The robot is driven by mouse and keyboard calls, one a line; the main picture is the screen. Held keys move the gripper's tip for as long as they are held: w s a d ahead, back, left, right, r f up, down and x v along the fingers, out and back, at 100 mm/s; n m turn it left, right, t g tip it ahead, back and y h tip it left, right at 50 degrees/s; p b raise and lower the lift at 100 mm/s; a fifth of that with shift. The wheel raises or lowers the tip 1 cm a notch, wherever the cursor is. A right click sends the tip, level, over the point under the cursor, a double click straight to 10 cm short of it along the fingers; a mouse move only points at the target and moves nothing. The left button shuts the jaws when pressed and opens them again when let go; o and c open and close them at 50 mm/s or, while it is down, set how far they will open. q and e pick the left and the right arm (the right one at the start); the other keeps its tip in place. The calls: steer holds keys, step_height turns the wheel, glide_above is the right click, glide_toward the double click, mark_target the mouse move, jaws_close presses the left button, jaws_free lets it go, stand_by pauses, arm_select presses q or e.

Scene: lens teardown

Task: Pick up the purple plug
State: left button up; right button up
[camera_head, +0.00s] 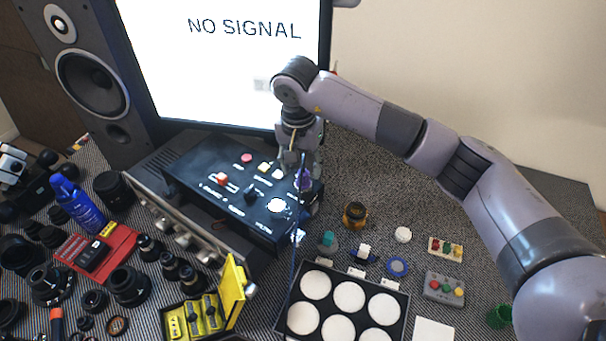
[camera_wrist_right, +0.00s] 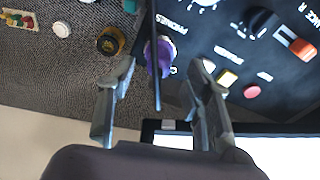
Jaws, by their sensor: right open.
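The purple plug (camera_head: 304,181) sits at the right end of the black control panel (camera_head: 215,172). It also shows in the right wrist view (camera_wrist_right: 164,58), rounded, with a pale part at its edge. My right gripper (camera_head: 298,168) is over that end of the panel, pointing down, and partly hides the plug in the head view. In the right wrist view my right gripper's fingers (camera_wrist_right: 157,76) are apart, with the plug between and just beyond their tips. I cannot tell whether a finger touches it. A thin dark cable crosses in front of the plug.
Buttons and knobs, including a red button (camera_head: 246,158), stand on the panel left of the gripper. A monitor (camera_head: 225,60) rises behind. Lenses crowd the left.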

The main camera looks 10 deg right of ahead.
mark_target(303, 171)
steer(key=shift+w+d+f+p, duration=0.15)
steer(key=shift+f+p, duration=0.35)
steer(key=shift+f, duration=1.15)
steer(key=c, duration=1.1)
